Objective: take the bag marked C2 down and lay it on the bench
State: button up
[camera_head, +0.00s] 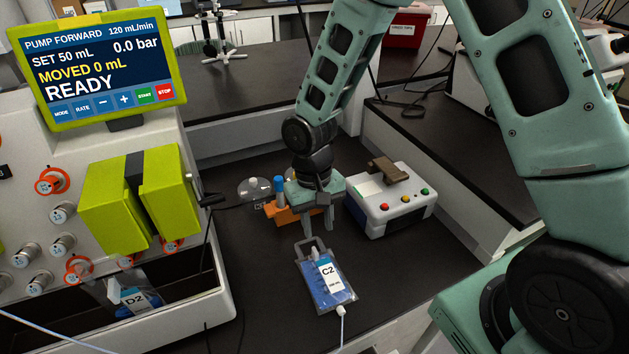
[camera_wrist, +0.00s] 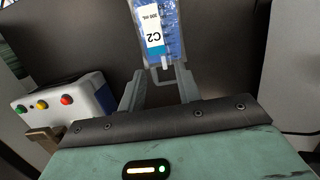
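The C2 bag (camera_head: 322,287), clear with blue liquid and a white-and-blue label, is over the dark bench (camera_head: 262,312) in the head view. A white tube runs from its lower end toward the picture's bottom edge. My gripper (camera_head: 313,252) points down at its top end. In the wrist view, the C2 bag (camera_wrist: 158,32) extends beyond the fingertips (camera_wrist: 163,70), which close in around its top tab. I cannot tell whether the bag's body rests fully on the bench.
A pump machine (camera_head: 200,285) with a screen reading READY stands at left, with a D2 bag (camera_head: 133,300) low in it. A white button box (camera_head: 392,205) and an orange holder (camera_head: 285,212) stand behind my gripper. Bare bench lies on both sides of the C2 bag.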

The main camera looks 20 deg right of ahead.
notch_tip(320, 180, up, 12)
jog(key=w+r, duration=0.1)
jog(key=w, duration=0.1)
jog(key=s+a+r+n+t, duration=0.1)
jog(key=s+a+n, duration=0.2)
jog(key=s, duration=0.7)
jog(key=s+a+r+n+t, duration=0.1)
jog(key=s+a+r+n, duration=0.1)
jog(key=s, duration=0.8)
jog(key=a+n, duration=0.1)
jog(key=n, duration=0.1)
jog(key=shift+s+a+r+n+y+b, duration=0.15)
jog(key=shift+s+n+y+b, duration=0.15)
jog(key=shift+s+n, duration=0.1)
